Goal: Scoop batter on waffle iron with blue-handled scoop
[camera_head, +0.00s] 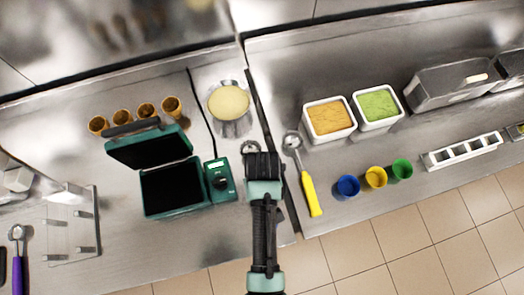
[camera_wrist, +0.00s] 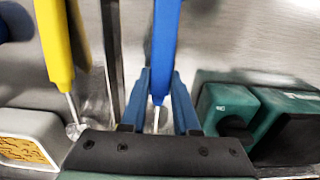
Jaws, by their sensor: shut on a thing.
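The blue-handled scoop (camera_wrist: 165,40) is held by its handle between the blue fingers of my gripper (camera_wrist: 160,102) in the wrist view. In the head view my gripper (camera_head: 262,160) hangs over the counter, right of the waffle iron and below the batter bowl. A round metal scoop head (camera_head: 249,147) shows just beyond it; whether it holds batter cannot be told. The pale yellow batter (camera_head: 229,102) fills a metal container at the back. The teal waffle iron (camera_head: 171,189) stands open with a dark, bare plate; part of it shows in the wrist view (camera_wrist: 235,108).
A yellow-handled scoop (camera_head: 310,193) lies right of the counter gap, near tubs of orange (camera_head: 329,118) and green (camera_head: 378,105) ice cream. Blue, yellow and green cups (camera_head: 347,187) stand near the edge. Several cones (camera_head: 146,110) stand behind the waffle iron. A clear rack (camera_head: 72,220) is left.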

